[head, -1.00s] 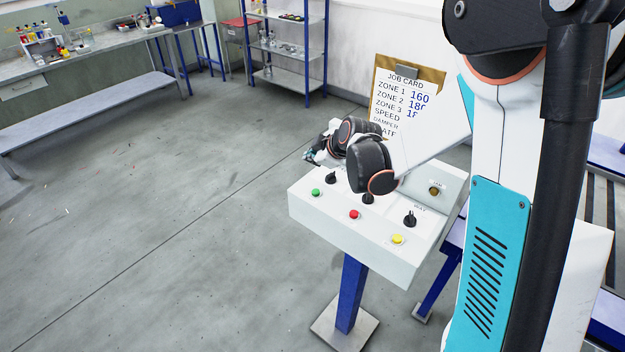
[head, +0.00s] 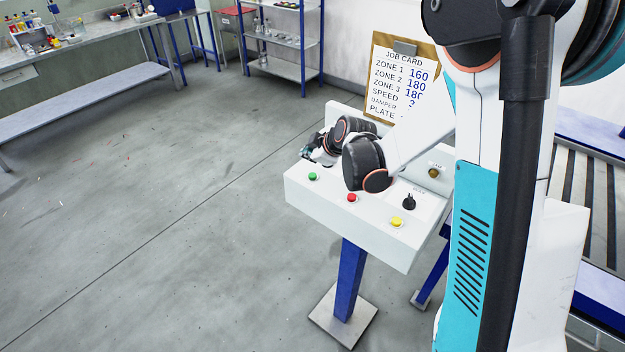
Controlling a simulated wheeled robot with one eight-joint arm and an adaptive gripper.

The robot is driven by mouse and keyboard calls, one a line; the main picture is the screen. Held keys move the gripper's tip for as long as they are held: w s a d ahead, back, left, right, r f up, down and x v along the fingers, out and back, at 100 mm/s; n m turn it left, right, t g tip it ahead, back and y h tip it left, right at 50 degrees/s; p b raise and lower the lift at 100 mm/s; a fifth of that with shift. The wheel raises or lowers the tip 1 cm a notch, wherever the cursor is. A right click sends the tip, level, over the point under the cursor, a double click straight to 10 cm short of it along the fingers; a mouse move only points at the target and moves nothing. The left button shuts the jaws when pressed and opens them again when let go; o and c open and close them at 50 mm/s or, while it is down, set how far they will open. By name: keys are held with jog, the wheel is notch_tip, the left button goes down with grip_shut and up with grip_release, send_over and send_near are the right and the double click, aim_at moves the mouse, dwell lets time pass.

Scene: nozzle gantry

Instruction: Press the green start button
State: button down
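The green button (head: 312,176) sits at the left front of the white control box's sloped top (head: 380,236). A red button (head: 351,198) and a yellow button (head: 396,221) are to its right in the same row. My gripper (head: 306,153) is at the box's left end, behind and above the green button in the picture, and appears apart from it. My wrist links hide most of the gripper, and its fingers are too small to read. My arm also covers part of the panel's middle.
A black knob (head: 409,202) stands up at the panel's right. A job card on a clipboard (head: 400,80) rises behind the box. The box stands on a blue post (head: 350,280). Open floor lies to the left, with a workbench (head: 90,70) and shelf rack (head: 285,40) beyond.

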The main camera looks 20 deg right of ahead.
aim_at(310, 176)
jog(key=shift+f+b, duration=1.2)
jog(key=shift+f, duration=0.65)
jog(key=shift+f, duration=0.1)
jog(key=shift+f+b, duration=0.3)
jog(key=shift+b, duration=0.2)
jog(key=shift+f+b, duration=0.45)
dwell(0.4)
dwell(0.4)
jog(key=shift+r+p, duration=0.55)
jog(key=shift+r, duration=0.35)
jog(key=shift+r+p, duration=1.6)
jog(key=shift+r, duration=0.95)
